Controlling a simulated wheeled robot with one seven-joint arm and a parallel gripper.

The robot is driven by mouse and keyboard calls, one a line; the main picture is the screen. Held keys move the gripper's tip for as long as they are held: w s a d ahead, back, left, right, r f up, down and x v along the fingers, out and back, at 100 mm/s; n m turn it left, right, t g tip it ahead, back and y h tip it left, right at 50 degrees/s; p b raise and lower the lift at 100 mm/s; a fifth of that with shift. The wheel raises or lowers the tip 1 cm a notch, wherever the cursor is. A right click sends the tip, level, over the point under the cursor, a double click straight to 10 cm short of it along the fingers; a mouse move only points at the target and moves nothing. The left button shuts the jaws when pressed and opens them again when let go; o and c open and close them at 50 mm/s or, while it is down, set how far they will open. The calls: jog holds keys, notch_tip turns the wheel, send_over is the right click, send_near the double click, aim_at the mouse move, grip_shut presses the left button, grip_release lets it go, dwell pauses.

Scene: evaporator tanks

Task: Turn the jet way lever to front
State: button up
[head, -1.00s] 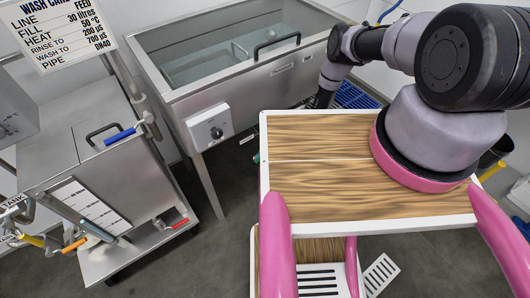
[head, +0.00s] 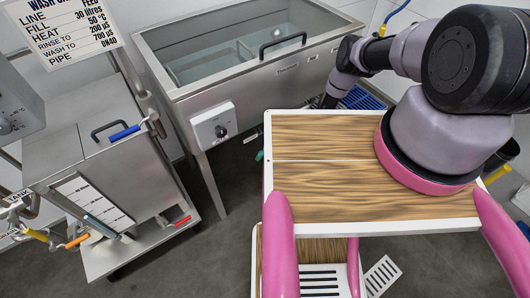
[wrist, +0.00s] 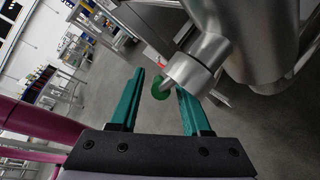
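A green-ended lever (wrist: 161,88) shows in the wrist view beside a steel pipe fitting (wrist: 196,66); no jet way label can be read on it. My gripper (wrist: 165,85) is open, with its teal fingers on either side of the green end. I cannot tell whether either finger touches it. In the head view my gripper is hidden behind the arm and the wooden-topped platform. A small green piece (head: 260,155) shows at the platform's left edge there; I cannot tell whether it is the same lever.
A steel basin (head: 230,60) with a knob box (head: 214,125) stands behind. At left is a steel tank (head: 100,170) with blue, orange, yellow and red handles, under a wash card (head: 65,35). The wooden-topped platform (head: 320,190) fills the middle. Grey floor is open between them.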

jog(key=shift+d, duration=0.1)
jog(key=v, duration=1)
jog(key=shift+d, duration=0.3)
